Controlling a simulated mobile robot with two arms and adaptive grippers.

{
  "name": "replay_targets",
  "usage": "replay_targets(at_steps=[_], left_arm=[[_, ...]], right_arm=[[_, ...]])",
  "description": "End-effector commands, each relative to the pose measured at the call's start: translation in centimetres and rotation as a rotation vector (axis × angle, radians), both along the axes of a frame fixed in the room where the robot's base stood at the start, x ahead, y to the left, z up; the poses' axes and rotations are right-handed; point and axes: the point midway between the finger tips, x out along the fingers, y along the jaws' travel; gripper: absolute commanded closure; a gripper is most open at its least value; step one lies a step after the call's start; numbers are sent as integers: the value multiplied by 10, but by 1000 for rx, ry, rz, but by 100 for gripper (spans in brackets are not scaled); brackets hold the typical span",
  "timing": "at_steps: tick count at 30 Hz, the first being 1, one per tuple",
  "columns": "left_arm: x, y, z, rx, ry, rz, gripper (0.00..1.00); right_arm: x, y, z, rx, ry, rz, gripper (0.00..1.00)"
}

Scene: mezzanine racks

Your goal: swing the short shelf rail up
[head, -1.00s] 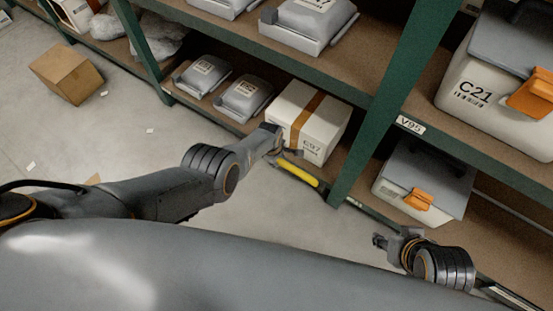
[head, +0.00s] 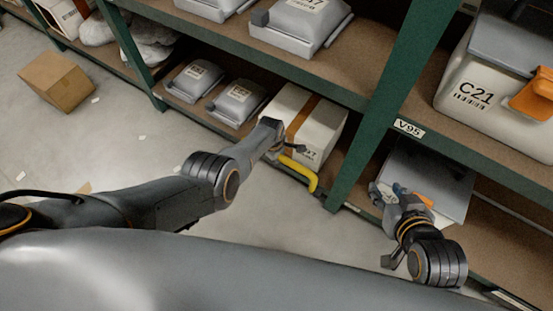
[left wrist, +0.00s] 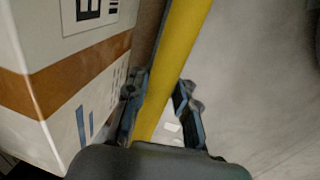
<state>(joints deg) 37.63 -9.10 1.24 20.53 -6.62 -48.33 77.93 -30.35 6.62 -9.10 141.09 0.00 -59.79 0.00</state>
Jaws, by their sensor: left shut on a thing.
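The short shelf rail is a yellow bar (head: 302,172) at the front edge of the bottom shelf, beside a taped white box. Its near end bends downward in the head view. My left gripper (head: 284,150) is shut on the bar; in the left wrist view the yellow bar (left wrist: 172,65) runs between its two fingers (left wrist: 158,108). The bar's far end is hidden behind the gripper. My right gripper (head: 380,228) is open and empty, with its fingers spread, in front of the right bay's lower shelf.
The white box (head: 326,131) with brown tape is close beside my left gripper. A green upright (head: 352,170) stands between the bays. A grey-lidded bin (head: 437,178) is behind my right gripper. A cardboard box (head: 58,82) lies on the floor at left; the aisle floor is mostly clear.

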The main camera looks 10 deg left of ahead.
Motion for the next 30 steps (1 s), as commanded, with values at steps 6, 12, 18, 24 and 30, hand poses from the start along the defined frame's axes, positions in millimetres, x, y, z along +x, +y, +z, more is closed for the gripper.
replay_targets(at_steps=[6, 12, 18, 24, 30], left_arm=[[13, -4, 10, -6, -25, 1, 100], [13, -5, 10, -7, -25, -1, 100], [13, -5, 10, -7, -25, -1, 60], [10, -3, 7, -4, -18, -1, 54], [8, -2, 6, -3, -14, -1, 54]], right_arm=[[5, 2, 5, 8, -33, 2, 60], [5, 2, 6, 8, -33, 2, 60], [5, 2, 6, 7, -32, 1, 60], [5, 2, 5, 7, -32, 1, 60], [5, 2, 5, 8, -32, 3, 60]])
